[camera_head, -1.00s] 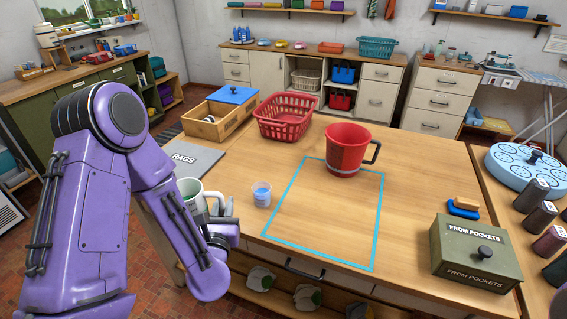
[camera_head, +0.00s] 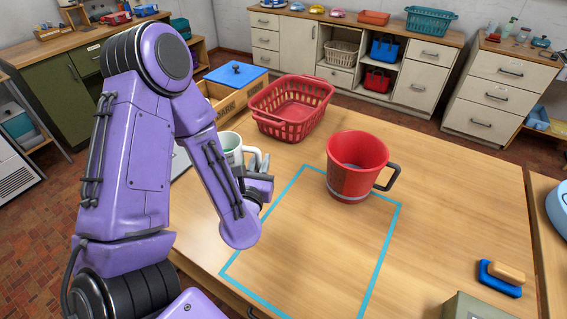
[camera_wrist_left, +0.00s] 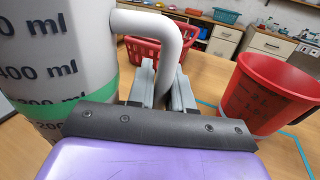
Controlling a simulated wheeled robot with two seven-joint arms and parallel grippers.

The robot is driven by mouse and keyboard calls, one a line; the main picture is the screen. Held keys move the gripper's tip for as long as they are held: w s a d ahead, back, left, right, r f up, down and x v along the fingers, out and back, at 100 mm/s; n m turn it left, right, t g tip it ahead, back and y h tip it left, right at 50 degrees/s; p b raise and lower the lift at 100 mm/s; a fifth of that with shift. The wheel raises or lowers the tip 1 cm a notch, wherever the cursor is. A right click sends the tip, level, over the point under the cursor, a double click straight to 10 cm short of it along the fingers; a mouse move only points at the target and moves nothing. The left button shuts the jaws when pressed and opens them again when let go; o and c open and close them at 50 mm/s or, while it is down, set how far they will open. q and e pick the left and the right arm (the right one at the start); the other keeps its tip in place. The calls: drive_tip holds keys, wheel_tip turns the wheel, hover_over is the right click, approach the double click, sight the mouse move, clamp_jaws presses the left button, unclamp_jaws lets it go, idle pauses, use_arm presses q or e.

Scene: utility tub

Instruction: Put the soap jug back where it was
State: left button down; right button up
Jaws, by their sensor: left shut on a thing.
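The white soap jug (camera_head: 230,145) has a green band and black millilitre marks, which show in the left wrist view (camera_wrist_left: 55,60). My left gripper (camera_head: 260,178) is shut on its handle (camera_wrist_left: 165,30), with the fingers on either side of it. The jug is upright at the table's left side; its base is hidden, so I cannot tell whether it touches the table. A blue tape outline (camera_head: 388,248) lies on the table to the right. A red jug (camera_head: 352,180) with a dark handle stands at its far edge. My right gripper is out of view.
A red basket (camera_head: 290,110) and a wooden box with a blue lid (camera_head: 236,76) stand behind the jug. Most of the taped area is bare.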

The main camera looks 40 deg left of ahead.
use_arm(q)
drive_tip(key=w+f+b, duration=0.1)
drive_tip(key=w+f, duration=0.2)
drive_tip(key=w, duration=0.1)
drive_tip(key=w+f+b, duration=0.1)
drive_tip(key=w+f, duration=0.2)
drive_tip(key=w, duration=0.1)
drive_tip(key=w+f+b, duration=0.1)
drive_tip(key=w+f, duration=0.2)
drive_tip(key=w, duration=0.2)
drive_tip(key=shift+d+f, duration=0.25)
drive_tip(key=shift+d, duration=0.1)
wheel_tip(320, 180, down, 2)
drive_tip(key=shift+s+f, duration=0.1)
drive_tip(key=shift+f, duration=0.5)
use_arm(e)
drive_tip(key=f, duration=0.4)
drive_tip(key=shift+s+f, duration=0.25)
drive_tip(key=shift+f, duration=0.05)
